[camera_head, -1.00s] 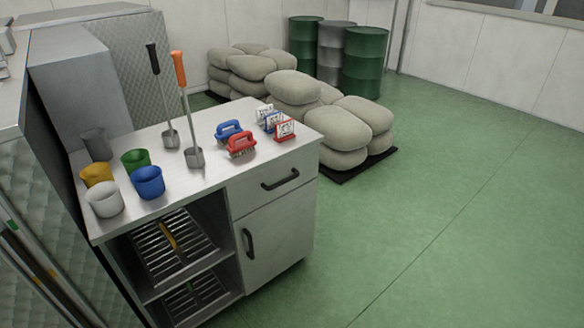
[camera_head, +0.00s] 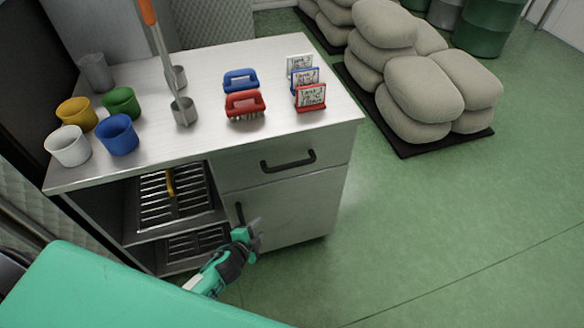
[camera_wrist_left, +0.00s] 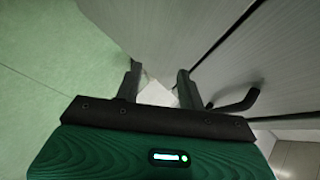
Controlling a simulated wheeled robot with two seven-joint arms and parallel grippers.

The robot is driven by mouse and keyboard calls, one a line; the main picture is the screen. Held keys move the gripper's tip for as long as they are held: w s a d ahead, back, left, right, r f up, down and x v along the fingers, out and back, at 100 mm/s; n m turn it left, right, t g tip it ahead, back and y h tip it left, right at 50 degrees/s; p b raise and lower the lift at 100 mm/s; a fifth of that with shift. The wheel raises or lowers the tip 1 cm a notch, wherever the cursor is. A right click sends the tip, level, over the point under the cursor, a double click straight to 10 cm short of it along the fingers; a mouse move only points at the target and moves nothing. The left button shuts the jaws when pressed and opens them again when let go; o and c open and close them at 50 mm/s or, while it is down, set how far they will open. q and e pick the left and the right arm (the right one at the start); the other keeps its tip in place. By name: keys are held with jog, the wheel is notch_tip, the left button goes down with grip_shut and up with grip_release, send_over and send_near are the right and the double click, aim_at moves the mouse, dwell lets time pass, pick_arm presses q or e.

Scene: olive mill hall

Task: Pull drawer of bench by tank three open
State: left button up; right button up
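The steel-topped bench (camera_head: 200,140) stands left of centre in the head view. Its drawer (camera_head: 245,172) looks shut, flush above the door, with a dark bar handle (camera_head: 288,160). The door (camera_head: 300,210) below has its own dark handle (camera_head: 239,213). My left gripper (camera_head: 256,235) is in front of the door, below the drawer handle and apart from it. In the left wrist view its two fingers (camera_wrist_left: 158,78) are spread with nothing held between them. A dark handle (camera_wrist_left: 237,103) shows right of the fingers; I cannot tell which one. My right gripper is not in view.
On the bench top are several cups (camera_head: 118,134), scoops (camera_head: 183,110), brushes (camera_head: 244,104) and small sign cards (camera_head: 311,96). Open shelves with racks (camera_head: 170,200) are left of the door. Stacked sacks (camera_head: 425,90) stand on a dark pallet to the right. Green floor (camera_head: 440,220) is clear in front.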

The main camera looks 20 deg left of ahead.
pick_arm(q)
jog(key=w+d+r+m+t+h, duration=0.1)
jog(key=w+d+r+m+t, duration=0.2)
jog(key=r, duration=0.7)
jog(key=m, duration=0.1)
send_near(290, 168)
jog(key=shift+h, duration=0.4)
jog(key=x, duration=1)
jog(key=shift+w+a+f+p, duration=0.15)
jog(key=shift+w+a+p, duration=0.1)
jog(key=shift+p, duration=0.15)
jog(key=shift+w+d, duration=0.1)
jog(key=shift+w, duration=0.3)
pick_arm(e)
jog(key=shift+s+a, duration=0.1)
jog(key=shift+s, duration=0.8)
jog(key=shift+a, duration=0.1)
pick_arm(q)
grip_shut()
